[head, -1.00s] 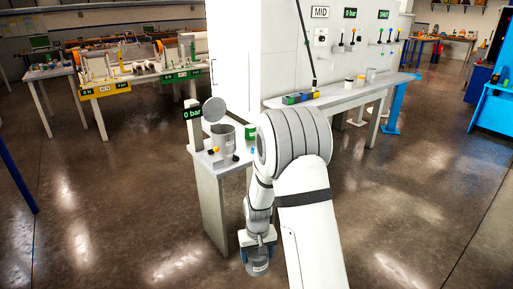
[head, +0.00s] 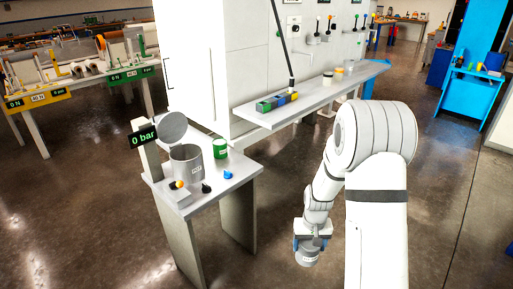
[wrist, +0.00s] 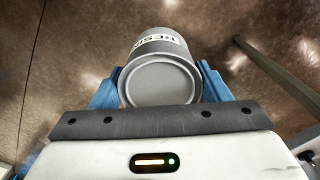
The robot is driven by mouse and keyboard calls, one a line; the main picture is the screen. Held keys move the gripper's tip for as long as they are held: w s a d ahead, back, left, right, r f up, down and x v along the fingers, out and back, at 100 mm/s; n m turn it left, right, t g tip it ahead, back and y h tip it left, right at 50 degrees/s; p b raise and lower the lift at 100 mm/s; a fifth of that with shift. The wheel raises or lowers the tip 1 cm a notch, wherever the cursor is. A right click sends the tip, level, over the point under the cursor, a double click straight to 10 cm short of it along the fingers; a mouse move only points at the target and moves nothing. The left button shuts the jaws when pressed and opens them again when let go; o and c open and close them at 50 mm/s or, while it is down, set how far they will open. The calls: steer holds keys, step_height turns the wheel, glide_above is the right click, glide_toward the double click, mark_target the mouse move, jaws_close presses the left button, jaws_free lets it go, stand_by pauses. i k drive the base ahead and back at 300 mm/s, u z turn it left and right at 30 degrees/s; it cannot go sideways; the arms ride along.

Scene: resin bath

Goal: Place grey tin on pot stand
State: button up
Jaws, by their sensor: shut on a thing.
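A grey tin (head: 307,258) with a white label hangs in my gripper (head: 311,243), low at the bottom centre of the head view. In the wrist view my gripper (wrist: 161,73) has its blue fingers shut on both sides of the grey tin (wrist: 160,83). The label reads "RESIN". The tin is clear of the stand, above the floor. The pot stand (head: 243,166) appears to be the small white table left of my arm. It bears a grey pot (head: 187,165) with its round lid (head: 172,128) raised, and a green tin (head: 220,148).
A "0 bar" display (head: 143,135) stands at the pot stand's back left; small knobs (head: 206,188) sit along its front. A wall shelf (head: 310,100) with coloured bins (head: 277,101) is behind. Open floor (head: 275,215) lies between stand and arm.

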mark_target(230, 162)
steer(key=z, duration=0.1)
steer(key=i, duration=1.2)
steer(key=u, duration=0.6)
steer(key=i, duration=1.05)
steer(key=z, duration=0.05)
